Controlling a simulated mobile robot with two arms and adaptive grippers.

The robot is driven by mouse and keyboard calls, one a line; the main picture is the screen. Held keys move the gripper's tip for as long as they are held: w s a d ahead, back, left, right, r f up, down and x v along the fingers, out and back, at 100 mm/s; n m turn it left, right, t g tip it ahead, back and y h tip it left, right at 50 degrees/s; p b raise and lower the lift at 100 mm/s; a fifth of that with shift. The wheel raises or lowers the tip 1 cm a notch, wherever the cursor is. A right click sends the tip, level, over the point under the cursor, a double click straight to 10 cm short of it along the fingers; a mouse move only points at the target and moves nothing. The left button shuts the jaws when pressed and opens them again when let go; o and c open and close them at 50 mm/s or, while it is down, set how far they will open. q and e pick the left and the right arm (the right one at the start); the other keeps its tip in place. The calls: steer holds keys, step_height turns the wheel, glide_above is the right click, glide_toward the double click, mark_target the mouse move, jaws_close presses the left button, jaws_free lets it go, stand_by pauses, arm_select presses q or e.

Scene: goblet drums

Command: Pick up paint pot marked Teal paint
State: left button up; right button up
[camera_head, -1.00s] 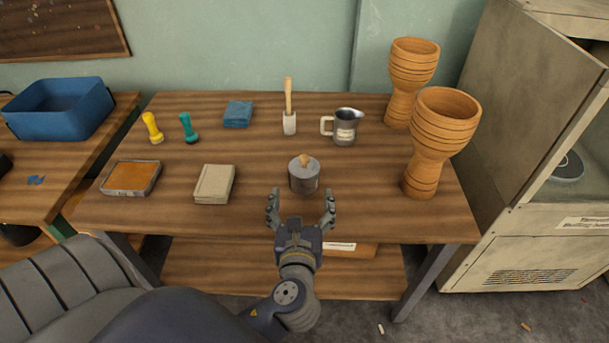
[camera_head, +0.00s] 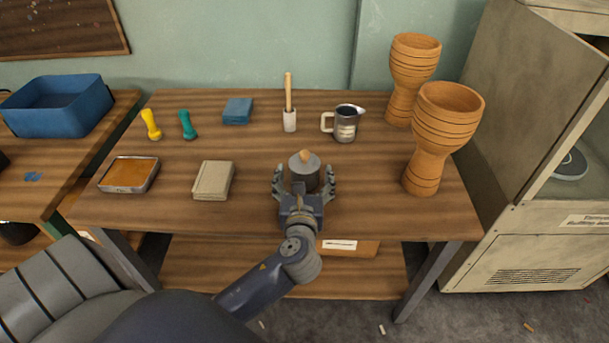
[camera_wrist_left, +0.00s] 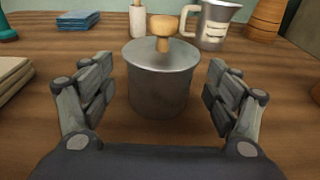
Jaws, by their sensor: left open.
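A grey metal pot (camera_head: 304,170) with a lid and a wooden knob stands upright near the front of the wooden table (camera_head: 375,215). No label shows on its visible side, so I cannot read whether it is the Teal paint pot. My left gripper (camera_head: 304,180) is open, with its fingers on either side of the pot. In the left wrist view the pot (camera_wrist_left: 160,90) stands between the two open fingers (camera_wrist_left: 160,98), with a gap on each side. My right gripper is not in view.
Behind the pot are a jug (camera_head: 346,124) and a wooden-handled tool (camera_head: 289,118). Two goblet drums (camera_head: 436,135) (camera_head: 408,85) stand at the right. A beige block (camera_head: 213,180), an orange pad (camera_head: 130,174), two stamps (camera_head: 188,126) (camera_head: 151,125) and a blue stack (camera_head: 238,111) lie left.

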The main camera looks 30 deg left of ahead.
mark_target(305, 161)
arm_select(q)
steer(key=shift+c, duration=0.2)
steer(key=c, duration=1.2)
steer(key=shift+r, duration=0.25)
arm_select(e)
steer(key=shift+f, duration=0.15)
